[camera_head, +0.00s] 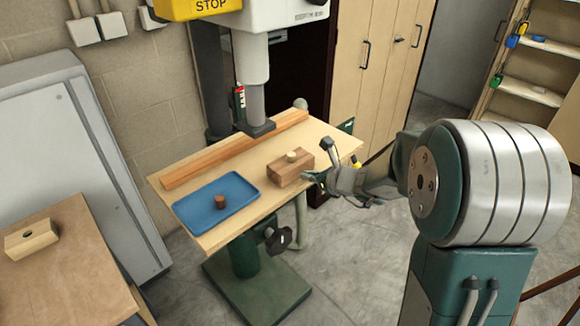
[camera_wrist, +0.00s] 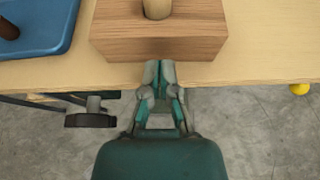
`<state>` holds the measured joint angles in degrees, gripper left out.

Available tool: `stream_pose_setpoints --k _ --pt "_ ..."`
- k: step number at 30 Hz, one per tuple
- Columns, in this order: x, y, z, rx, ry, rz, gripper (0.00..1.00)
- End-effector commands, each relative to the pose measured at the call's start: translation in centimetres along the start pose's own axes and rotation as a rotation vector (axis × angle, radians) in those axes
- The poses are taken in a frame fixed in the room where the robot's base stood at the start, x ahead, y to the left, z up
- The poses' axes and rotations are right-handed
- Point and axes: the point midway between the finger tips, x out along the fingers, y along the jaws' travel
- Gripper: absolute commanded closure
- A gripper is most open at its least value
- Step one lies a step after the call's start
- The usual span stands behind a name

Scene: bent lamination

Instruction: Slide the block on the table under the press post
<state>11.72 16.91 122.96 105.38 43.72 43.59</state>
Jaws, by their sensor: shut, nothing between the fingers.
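The brown wooden block (camera_head: 291,168) with a light round peg (camera_head: 293,156) on top sits on the press table (camera_head: 235,222), close to the table's front edge. The black-footed press post (camera_head: 257,105) comes down over the table behind and left of the block. My gripper (camera_head: 308,176) is shut and empty at the block's near side. In the wrist view, the fingertips (camera_wrist: 160,66) are at the lower edge of the block's near face (camera_wrist: 160,47); I cannot tell for sure whether they touch it.
A wooden fence strip (camera_head: 232,152) runs along the back of the table, under the post. A blue tray (camera_head: 240,187) with a dark brown cylinder (camera_head: 220,201) lies left of the block. A bench (camera_head: 70,285) with a pale holed block (camera_head: 30,239) stands at far left.

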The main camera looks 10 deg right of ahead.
Motion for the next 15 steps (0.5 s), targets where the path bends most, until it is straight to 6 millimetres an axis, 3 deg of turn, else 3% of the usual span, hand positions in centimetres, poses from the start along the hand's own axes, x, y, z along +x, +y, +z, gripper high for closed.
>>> stream_pose_setpoints --k 15 --pt "1.4 0.0 0.7 -0.001 0.001 0.001 1.0"
